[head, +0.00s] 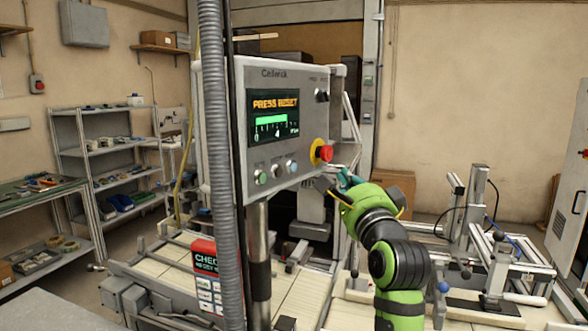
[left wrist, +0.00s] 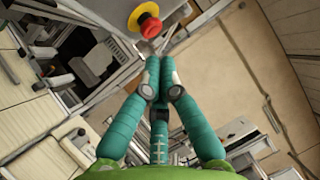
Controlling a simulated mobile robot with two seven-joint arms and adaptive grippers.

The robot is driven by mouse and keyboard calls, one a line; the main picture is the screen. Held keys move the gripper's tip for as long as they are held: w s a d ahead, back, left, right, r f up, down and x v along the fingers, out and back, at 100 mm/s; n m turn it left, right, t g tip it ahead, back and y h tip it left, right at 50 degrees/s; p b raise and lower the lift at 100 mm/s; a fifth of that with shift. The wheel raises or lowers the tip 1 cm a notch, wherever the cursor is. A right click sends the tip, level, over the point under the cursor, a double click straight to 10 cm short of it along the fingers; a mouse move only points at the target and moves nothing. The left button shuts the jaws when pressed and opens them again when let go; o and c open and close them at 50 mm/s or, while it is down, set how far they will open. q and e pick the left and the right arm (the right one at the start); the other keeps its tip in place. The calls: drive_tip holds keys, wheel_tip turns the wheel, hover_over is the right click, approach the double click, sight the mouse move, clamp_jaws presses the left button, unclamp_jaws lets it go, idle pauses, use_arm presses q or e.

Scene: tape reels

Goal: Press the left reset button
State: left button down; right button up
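A grey control panel (head: 290,125) stands in the middle of the head view, its screen (head: 273,116) reading "PRESS RESET". Below the screen is a row of small buttons: a green one (head: 261,177), a pale one (head: 276,171) and a blue one (head: 292,166). Their labels are too small to read. A red mushroom button (head: 325,153) on a yellow collar sits at the panel's right; it also shows in the left wrist view (left wrist: 150,26). My left gripper (head: 346,178) is below and right of it, apart from the buttons. Its teal fingers (left wrist: 158,72) are together and empty.
A grey corrugated hose (head: 215,150) hangs in front of the panel's left edge. A red "CHECK" sign (head: 204,256) stands below left. A machine with rails and posts (head: 480,235) is at the right. Shelves (head: 110,160) line the left wall.

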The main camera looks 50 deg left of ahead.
sight(293, 167)
use_arm(q)
drive_tip(key=s+a+p, duration=0.1)
drive_tip(key=a+p, duration=0.3)
drive_tip(key=a, duration=0.4)
drive_tip(key=shift+s+a+p, duration=0.3)
drive_tip(key=shift+s+a, duration=0.1)
idle(1.1)
drive_tip(key=shift+a, duration=0.15)
drive_tip(key=shift+a, duration=0.3)
